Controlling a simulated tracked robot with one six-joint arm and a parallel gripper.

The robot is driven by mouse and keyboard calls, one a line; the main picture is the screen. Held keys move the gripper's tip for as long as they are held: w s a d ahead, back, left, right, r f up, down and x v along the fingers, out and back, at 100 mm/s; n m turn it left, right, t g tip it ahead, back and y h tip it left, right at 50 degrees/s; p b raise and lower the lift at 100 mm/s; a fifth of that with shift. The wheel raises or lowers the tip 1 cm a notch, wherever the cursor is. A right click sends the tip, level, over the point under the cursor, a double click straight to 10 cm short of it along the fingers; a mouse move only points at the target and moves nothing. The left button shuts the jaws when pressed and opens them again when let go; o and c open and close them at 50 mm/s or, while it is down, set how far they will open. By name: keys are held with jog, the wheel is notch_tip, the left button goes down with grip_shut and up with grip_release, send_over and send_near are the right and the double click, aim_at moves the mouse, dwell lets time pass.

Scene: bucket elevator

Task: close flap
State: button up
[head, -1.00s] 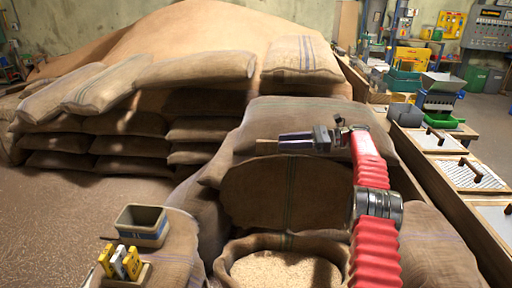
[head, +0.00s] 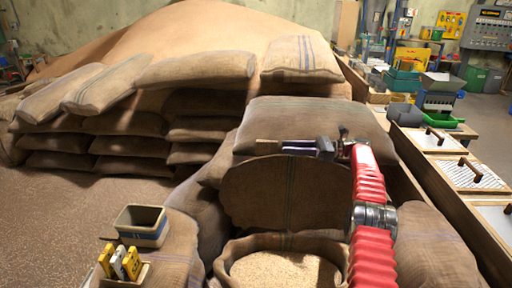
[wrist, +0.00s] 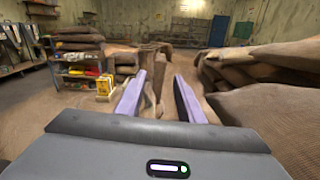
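An open burlap sack (head: 235,258) full of pale grain (head: 285,269) stands at the bottom middle of the head view. A broad brown burlap panel with a greenish stripe (head: 252,197) stands upright behind the sack's mouth; it may be the flap, but I cannot tell for certain. My gripper (head: 258,147) is above this panel's top edge, pointing left. Whether it touches the panel is unclear. In the wrist view my gripper (wrist: 159,78) has its two lilac fingers apart, with nothing held between them. The flap cannot be made out in the wrist view.
Stacked full sacks (head: 125,130) fill the left and back. A small bin (head: 141,226) and yellow and white items (head: 121,262) sit on a sack at front left. A wooden bench with handled trays (head: 468,174) runs along the right. Floor is clear at far left.

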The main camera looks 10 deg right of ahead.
jog(key=a, duration=0.4)
jog(key=w+a, duration=0.1)
jog(key=a, duration=0.3)
jog(key=w+a, duration=0.1)
jog(key=a, duration=0.3)
jog(key=shift+w+a, duration=0.25)
jog(key=shift+a, duration=0.1)
grip_shut()
